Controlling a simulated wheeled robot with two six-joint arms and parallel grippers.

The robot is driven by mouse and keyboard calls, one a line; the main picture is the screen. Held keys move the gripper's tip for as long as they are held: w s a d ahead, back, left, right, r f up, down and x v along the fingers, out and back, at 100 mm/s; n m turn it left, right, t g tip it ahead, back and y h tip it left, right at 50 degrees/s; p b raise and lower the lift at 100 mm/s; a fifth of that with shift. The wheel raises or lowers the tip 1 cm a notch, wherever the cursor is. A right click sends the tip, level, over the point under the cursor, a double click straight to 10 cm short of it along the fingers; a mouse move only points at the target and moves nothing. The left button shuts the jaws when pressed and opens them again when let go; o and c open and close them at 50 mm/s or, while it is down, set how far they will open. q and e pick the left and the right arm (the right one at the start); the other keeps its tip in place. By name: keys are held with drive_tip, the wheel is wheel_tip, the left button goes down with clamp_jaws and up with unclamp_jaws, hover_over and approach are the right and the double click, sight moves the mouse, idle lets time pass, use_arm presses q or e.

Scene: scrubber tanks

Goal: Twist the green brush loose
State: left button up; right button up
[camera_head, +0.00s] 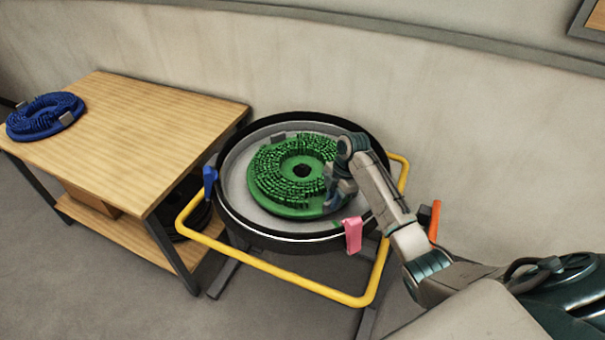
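The green brush (272,180) is a round ring of bristles with a dark hole in its middle. It sits inside a round grey tank with a black rim (233,222), and a grey tab shows at its upper left edge. My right gripper (333,192) reaches in from the right and is at the right edge of the brush. The wrist hides the fingertips' inner side, so I cannot tell whether they are open or closed on the brush's edge. My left gripper is not in view.
A yellow tube frame (290,284) surrounds the tank. A blue clip (209,181), a pink tab (353,235) and an orange handle (435,220) stand at the tank's sides. A wooden table (140,130) at left holds a blue brush (42,117). A wall runs behind.

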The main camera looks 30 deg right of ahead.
drive_tip(key=shift+w+r, duration=0.15)
clamp_jaws()
drive_tip(key=shift+w+d+n+b, duration=0.1)
drive_tip(key=shift+d+n+b, duration=0.35)
drive_tip(key=shift+d+n, duration=0.75)
drive_tip(key=shift+d+m, duration=0.25)
drive_tip(key=shift+m, duration=0.05)
drive_tip(key=shift+f, duration=0.2)
drive_tip(key=shift+w+d+n+g+b, duration=0.2)
drive_tip(key=shift+d+n+b, duration=0.2)
drive_tip(key=shift+d, duration=0.25)
drive_tip(key=shift+w+d+n+g+b, duration=0.2)
drive_tip(key=shift+d+n+b, duration=0.15)
drive_tip(key=shift+d, duration=0.25)
drive_tip(key=shift+d, duration=0.2)
drive_tip(key=shift+w+d+n+b, duration=0.3)
drive_tip(key=shift+d+n+b, duration=0.2)
drive_tip(key=shift+d, duration=0.1)
drive_tip(key=shift+w+d+n+b, duration=0.3)
drive_tip(key=shift+d+n+b, duration=0.15)
drive_tip(key=shift+d+b, duration=0.1)
